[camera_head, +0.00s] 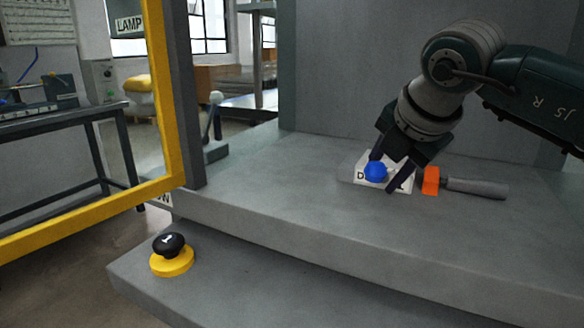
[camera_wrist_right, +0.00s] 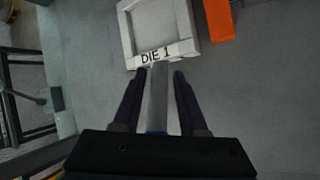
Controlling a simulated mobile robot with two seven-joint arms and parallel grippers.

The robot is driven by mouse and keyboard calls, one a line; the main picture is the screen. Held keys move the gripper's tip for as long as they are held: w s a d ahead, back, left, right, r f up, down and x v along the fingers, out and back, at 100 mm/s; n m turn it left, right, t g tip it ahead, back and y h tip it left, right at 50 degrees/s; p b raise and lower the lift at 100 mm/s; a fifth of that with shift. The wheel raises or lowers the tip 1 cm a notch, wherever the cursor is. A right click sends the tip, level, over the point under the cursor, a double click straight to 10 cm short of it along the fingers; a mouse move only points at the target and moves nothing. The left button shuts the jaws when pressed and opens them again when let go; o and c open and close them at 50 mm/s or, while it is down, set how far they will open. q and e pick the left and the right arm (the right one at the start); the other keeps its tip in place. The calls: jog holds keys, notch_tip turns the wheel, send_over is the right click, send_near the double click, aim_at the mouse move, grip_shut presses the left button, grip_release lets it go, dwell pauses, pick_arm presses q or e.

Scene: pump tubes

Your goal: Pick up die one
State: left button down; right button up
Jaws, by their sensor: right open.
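Die one (camera_wrist_right: 168,53) is a pale square frame marked "DIE 1", with a grey handle running back between my right fingers in the right wrist view. In the head view it lies on the grey bench as a white piece (camera_head: 362,167), partly hidden by my fingers, with a blue knob (camera_head: 376,172) above it. My right gripper (camera_head: 381,177) is open, with one finger on each side of the handle. In the wrist view its fingertips (camera_wrist_right: 161,72) stand close to the label, with gaps to the handle. My left gripper is not in view.
An orange piece (camera_head: 431,181) with a grey bar (camera_head: 477,188) lies just right of the die. A black-knobbed yellow button (camera_head: 171,254) is on the lower ledge. A yellow-framed door (camera_head: 169,90) stands at the left. The bench's front middle is clear.

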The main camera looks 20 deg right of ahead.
grip_shut()
dwell(1.4)
